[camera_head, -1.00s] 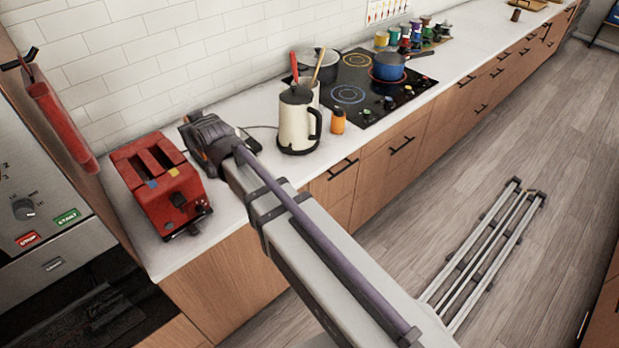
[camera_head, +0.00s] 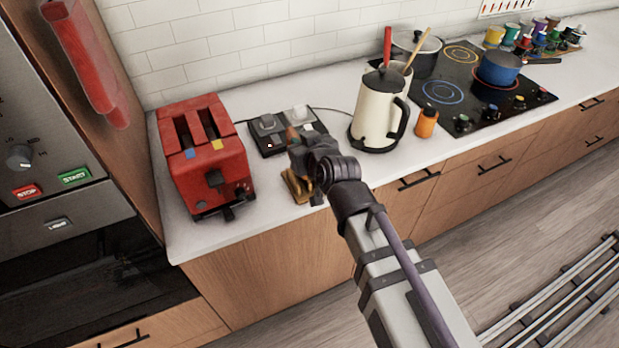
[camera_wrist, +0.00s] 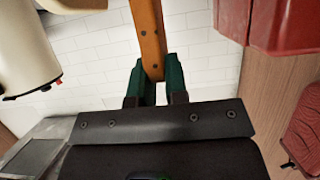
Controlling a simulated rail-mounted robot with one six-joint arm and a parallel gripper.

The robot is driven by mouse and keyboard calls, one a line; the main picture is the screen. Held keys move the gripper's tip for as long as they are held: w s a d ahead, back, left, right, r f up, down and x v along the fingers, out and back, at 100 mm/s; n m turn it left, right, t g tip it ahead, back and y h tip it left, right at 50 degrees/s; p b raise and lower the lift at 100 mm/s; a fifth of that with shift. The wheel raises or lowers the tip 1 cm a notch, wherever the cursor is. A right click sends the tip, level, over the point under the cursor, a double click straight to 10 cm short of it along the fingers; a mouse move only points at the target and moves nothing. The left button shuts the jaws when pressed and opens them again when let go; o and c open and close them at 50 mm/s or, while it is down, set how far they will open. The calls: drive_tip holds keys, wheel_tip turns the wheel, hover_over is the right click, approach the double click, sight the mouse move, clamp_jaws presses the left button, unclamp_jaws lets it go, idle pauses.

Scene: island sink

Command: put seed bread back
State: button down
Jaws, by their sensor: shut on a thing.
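My gripper (camera_wrist: 158,85) is shut on a brown slab with dark specks, the seed bread (camera_wrist: 149,38), seen edge-on in the wrist view. The bread sticks out beyond the green fingertips. In the head view my gripper (camera_head: 296,147) is above the counter, between the red toaster (camera_head: 205,165) and the cream kettle (camera_head: 376,112); only a small brown part shows at its tip. A tan-brown object (camera_head: 297,187) shows low beside my wrist near the counter's front edge; my arm partly hides it and I cannot tell what it is.
A dark unit with light pads (camera_head: 268,138) lies behind my gripper. An orange bottle (camera_head: 426,121) stands right of the kettle, before the hob (camera_head: 470,85). A red mitt (camera_head: 85,60) hangs at left. White counter is bare in front of the kettle.

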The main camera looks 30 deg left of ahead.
wheel_tip(320, 180, down, 7)
drive_tip(key=b, duration=0.5)
drive_tip(key=shift+w, duration=0.1)
drive_tip(key=shift+r, duration=0.25)
drive_tip(key=shift+f, duration=0.15)
drive_tip(key=c, duration=1.1)
unclamp_jaws()
drive_tip(key=shift+c, duration=0.2)
